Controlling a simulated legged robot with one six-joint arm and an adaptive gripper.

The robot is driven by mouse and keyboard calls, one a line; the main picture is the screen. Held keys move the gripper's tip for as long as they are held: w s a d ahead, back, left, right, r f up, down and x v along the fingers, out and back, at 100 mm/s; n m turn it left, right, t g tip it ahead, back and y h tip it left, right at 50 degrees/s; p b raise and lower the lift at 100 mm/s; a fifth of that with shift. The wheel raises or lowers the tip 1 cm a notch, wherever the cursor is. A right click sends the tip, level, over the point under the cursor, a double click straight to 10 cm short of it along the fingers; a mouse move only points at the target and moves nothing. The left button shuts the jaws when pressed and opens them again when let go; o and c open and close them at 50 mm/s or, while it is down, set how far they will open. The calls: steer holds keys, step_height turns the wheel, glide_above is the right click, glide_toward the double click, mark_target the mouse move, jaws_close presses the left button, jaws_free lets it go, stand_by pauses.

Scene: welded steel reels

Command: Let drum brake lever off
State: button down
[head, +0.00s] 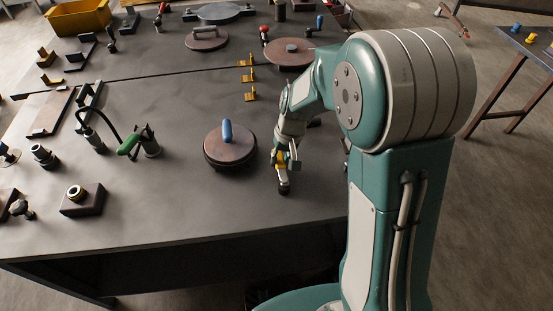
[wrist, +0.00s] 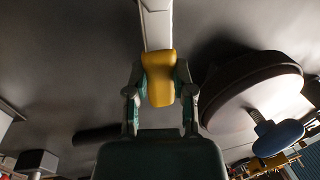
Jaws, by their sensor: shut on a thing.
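The lever shows in the wrist view as a pale grey bar (wrist: 157,25) with a yellow grip (wrist: 159,66). My gripper (wrist: 160,90) has a finger on each side of the yellow grip and is shut on it. In the head view my gripper (head: 287,160) is low over the table, just right of a round drum with a brown top (head: 217,157) and an upright blue handle (head: 227,132). The drum (wrist: 235,85) is at the right in the wrist view and stands apart from my gripper. The lever's pivot and any brake contact are hidden.
Several yellow brackets (head: 250,96) stand in a row behind the drum. A green-handled fitting (head: 148,143) is to its left. The table front (head: 240,210) is clear.

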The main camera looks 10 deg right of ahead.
steer(key=shift+s+d+m, duration=0.1)
steer(key=shift+d+m, duration=0.05)
steer(key=shift+m, duration=0.15)
steer(key=shift+c, duration=2.3)
jaws_free()
step_height(320, 180, up, 12)
steer(key=d, duration=0.2)
steer(key=shift+f, duration=0.2)
steer(key=shift+d, duration=0.1)
